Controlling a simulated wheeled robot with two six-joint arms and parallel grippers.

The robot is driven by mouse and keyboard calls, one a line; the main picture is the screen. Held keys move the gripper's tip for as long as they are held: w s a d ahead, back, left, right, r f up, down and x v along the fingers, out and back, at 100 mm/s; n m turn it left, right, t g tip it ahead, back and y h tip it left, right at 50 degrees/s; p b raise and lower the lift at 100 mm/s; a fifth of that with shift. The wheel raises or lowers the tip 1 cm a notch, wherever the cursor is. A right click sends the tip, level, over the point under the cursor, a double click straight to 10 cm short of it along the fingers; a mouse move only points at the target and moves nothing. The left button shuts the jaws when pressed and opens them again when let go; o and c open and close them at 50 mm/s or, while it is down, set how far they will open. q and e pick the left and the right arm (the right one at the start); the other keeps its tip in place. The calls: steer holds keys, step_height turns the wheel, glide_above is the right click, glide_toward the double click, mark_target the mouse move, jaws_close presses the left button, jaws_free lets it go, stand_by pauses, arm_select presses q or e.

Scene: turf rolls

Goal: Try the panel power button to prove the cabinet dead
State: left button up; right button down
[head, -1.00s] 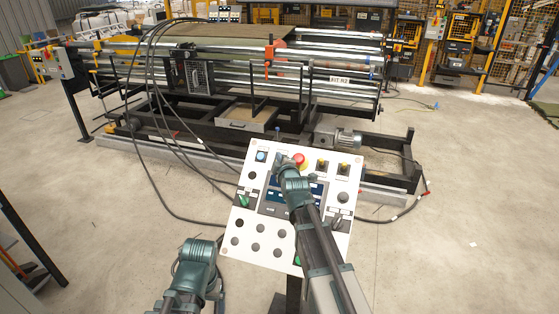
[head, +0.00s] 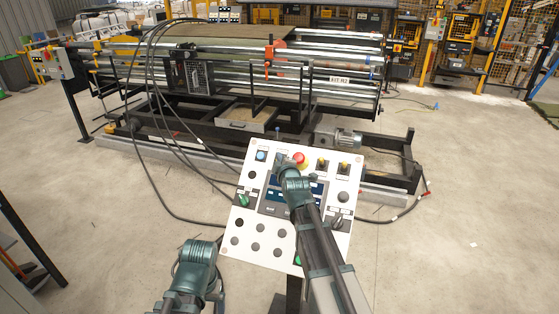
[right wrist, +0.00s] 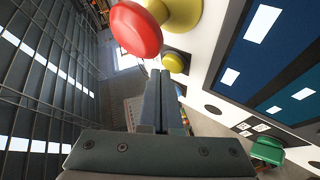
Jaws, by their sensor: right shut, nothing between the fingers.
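The white control panel (head: 235,222) stands tilted on a post in front of me. It carries a blue button (head: 261,156), a red mushroom button (head: 300,158), yellow-and-black knobs, a dark blue screen and a green selector (head: 243,200). The labels are too small to read, so I cannot tell which is the power button. My right gripper (head: 280,158) is over the panel's top part, between the blue and red buttons. In the right wrist view its fingers (right wrist: 160,75) are shut and empty; the red mushroom button (right wrist: 135,28) is close beside them. My left gripper's fingers do not show.
A long roller machine (head: 240,85) with a green turf mat stands behind the panel. Black cables (head: 150,165) hang from it and run over the floor. A motor (head: 345,138) sits at its right end.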

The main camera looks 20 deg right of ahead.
steer(key=shift+w+d+f+b, duration=0.15)
steer(key=shift+w+f+b, duration=0.1)
steer(key=shift+f+b, duration=0.15)
stand_by(0.6)
steer(key=shift+s+r, duration=0.1)
steer(key=shift+r, duration=0.1)
steer(key=shift+s+a+r+p, duration=0.3)
steer(key=shift+s+r+p, duration=0.15)
steer(key=shift+p, duration=0.25)
steer(key=shift+w, duration=0.1)
steer(key=s+r+p, duration=0.1)
steer(key=a+r+p, duration=0.1)
steer(key=s+r+p, duration=0.1)
steer(key=r+p, duration=0.1)
steer(key=shift+s+a, duration=0.35)
steer(key=shift+a, duration=0.05)
stand_by(0.4)
